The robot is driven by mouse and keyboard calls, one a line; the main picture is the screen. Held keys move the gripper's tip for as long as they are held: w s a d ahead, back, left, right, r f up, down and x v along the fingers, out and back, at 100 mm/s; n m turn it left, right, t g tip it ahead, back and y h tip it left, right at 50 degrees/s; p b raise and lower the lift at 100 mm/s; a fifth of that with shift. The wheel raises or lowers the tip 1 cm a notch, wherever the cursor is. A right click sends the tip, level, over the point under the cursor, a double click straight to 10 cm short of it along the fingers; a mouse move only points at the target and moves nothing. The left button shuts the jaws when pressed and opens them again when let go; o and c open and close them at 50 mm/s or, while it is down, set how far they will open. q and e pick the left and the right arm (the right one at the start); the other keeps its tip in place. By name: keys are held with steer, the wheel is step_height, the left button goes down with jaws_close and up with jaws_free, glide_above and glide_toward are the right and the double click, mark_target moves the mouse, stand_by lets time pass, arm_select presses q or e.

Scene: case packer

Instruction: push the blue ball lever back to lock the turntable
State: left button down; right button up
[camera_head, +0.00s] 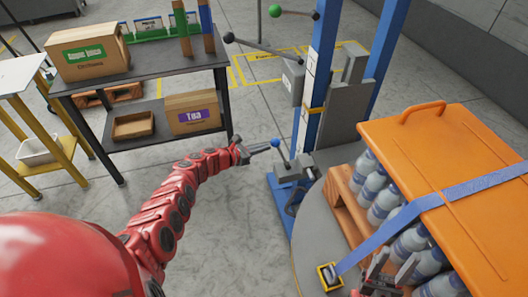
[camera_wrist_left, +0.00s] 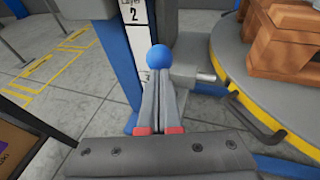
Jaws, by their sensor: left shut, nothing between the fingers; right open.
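The blue ball lever (camera_head: 276,143) stands at the base of the blue column, beside the turntable (camera_head: 313,241). In the left wrist view the blue ball (camera_wrist_left: 158,56) shows just beyond my left fingertips. My left gripper (camera_head: 262,149) is shut and empty, its tips pointing at the ball; I cannot tell whether they touch it. The same gripper (camera_wrist_left: 158,80) hides most of the lever's rod in the left wrist view. My right gripper (camera_head: 392,272) is open and empty, low in the head view, in front of the wrapped load.
The turntable carries a pallet of bottles (camera_head: 387,199) under an orange cover (camera_head: 450,170) with a blue strap (camera_head: 400,222). A grey shelf table (camera_head: 150,65) with boxes stands at the left. A lever with a green ball (camera_head: 275,11) is higher up. Open floor lies left of the column.

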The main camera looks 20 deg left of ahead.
mark_target(277, 146)
arm_select(q)
steer(key=shift+w+d, duration=0.15)
steer(key=shift+w, duration=0.05)
steer(key=shift+r, duration=0.1)
steer(key=shift+w+d+r+p, duration=0.15)
steer(key=shift+d+r+p, duration=0.2)
steer(key=shift+p, duration=0.35)
steer(key=d+p, duration=0.1)
steer(key=w+d+r+g+y+p, duration=0.2)
steer(key=shift+w+d+m, duration=0.15)
steer(key=shift+d+m, duration=0.15)
steer(key=shift+m, duration=0.1)
steer(key=w+d+y+b, duration=0.1)
steer(key=w+d+b, duration=0.3)
steer(key=d, duration=0.3)
steer(key=shift+w+d+g+b, duration=0.2)
steer(key=shift+w+g+b, duration=0.2)
steer(key=shift+w, duration=0.15)
steer(key=shift+r, duration=0.1)
